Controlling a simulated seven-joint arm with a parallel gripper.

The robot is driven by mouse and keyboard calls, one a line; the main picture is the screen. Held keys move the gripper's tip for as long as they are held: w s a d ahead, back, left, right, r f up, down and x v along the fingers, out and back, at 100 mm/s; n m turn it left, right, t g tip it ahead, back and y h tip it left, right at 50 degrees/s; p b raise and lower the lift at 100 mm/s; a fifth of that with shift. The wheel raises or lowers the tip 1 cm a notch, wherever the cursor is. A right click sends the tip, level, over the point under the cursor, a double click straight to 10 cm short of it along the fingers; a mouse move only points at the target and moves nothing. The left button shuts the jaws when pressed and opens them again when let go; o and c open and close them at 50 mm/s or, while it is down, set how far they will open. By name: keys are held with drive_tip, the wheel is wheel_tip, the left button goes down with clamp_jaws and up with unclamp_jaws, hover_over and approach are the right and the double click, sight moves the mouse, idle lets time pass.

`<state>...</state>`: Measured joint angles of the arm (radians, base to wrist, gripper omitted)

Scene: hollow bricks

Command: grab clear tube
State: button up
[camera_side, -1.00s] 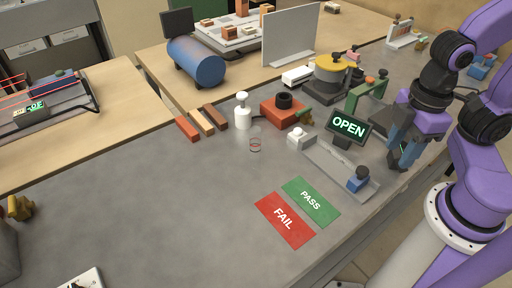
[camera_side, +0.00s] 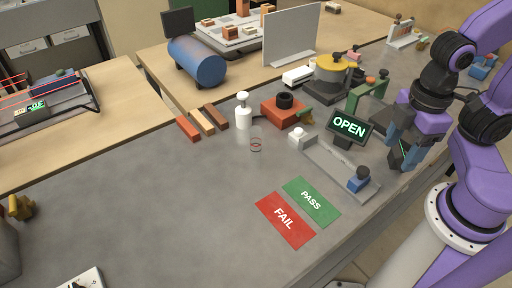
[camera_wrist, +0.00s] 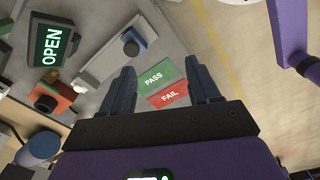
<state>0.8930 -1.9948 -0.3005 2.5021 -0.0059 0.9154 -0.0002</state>
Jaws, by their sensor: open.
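The clear tube (camera_side: 256,140) stands upright on the grey bench in the side view, see-through with a reddish ring round its middle. It is just right of and in front of the white bottle. I cannot make it out in the wrist view. My gripper (camera_side: 402,154) hangs over the right side of the bench, far to the right of the tube and beyond the OPEN sign. In the wrist view my gripper (camera_wrist: 163,88) has its two dark fingers wide apart with nothing between them but the view of the bench and mats.
The OPEN sign (camera_side: 348,126) and the grey rail (camera_side: 335,170) with a blue clamp stand between gripper and tube. A white bottle (camera_side: 243,112), red block (camera_side: 283,112) and coloured bars (camera_side: 202,121) are near the tube. Green PASS (camera_side: 311,201) and red FAIL (camera_side: 285,220) mats lie in front.

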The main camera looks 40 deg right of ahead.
drive_tip(key=n+t+h, duration=0.1)
drive_tip(key=n+t, duration=1.2)
drive_tip(key=n, duration=1)
approach(252, 134)
drive_tip(key=x, duration=0.4)
drive_tip(key=d+f+x, duration=0.1)
drive_tip(key=x, duration=0.8)
drive_tip(key=shift+s+d+f, duration=0.2)
drive_tip(key=shift+m, duration=0.3)
drive_tip(key=c, duration=1)
